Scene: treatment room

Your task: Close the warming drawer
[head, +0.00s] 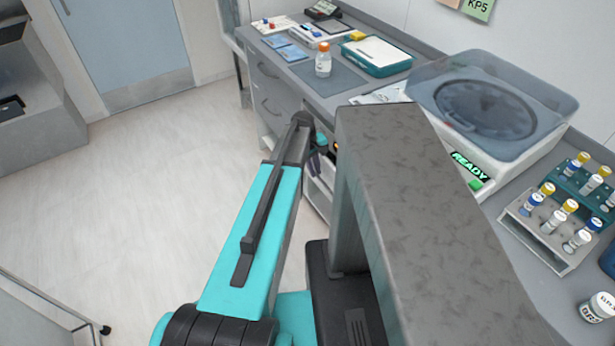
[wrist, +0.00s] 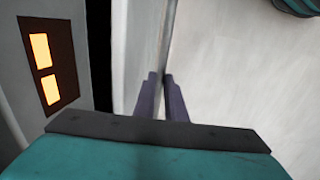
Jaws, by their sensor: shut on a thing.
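The warming drawer (wrist: 135,50) shows in the wrist view as a pale panel standing out from the cabinet face, with a dark gap between them. In the head view only part of the pale drawer (head: 318,190) shows beside my arm. My gripper (wrist: 162,85) has its two purple fingers closed on a thin grey bar (wrist: 168,35) along the drawer's front, seemingly its handle. In the head view my gripper (head: 317,160) is mostly hidden behind my arm. The drawer's inside and how far it stands out cannot be made out.
A panel with two lit orange displays (wrist: 45,68) is on the cabinet left of the gap. Above, the counter holds a centrifuge (head: 490,105), a tube rack (head: 550,230), a teal tray (head: 376,55) and a bottle (head: 323,60). The floor (head: 130,190) at left is clear.

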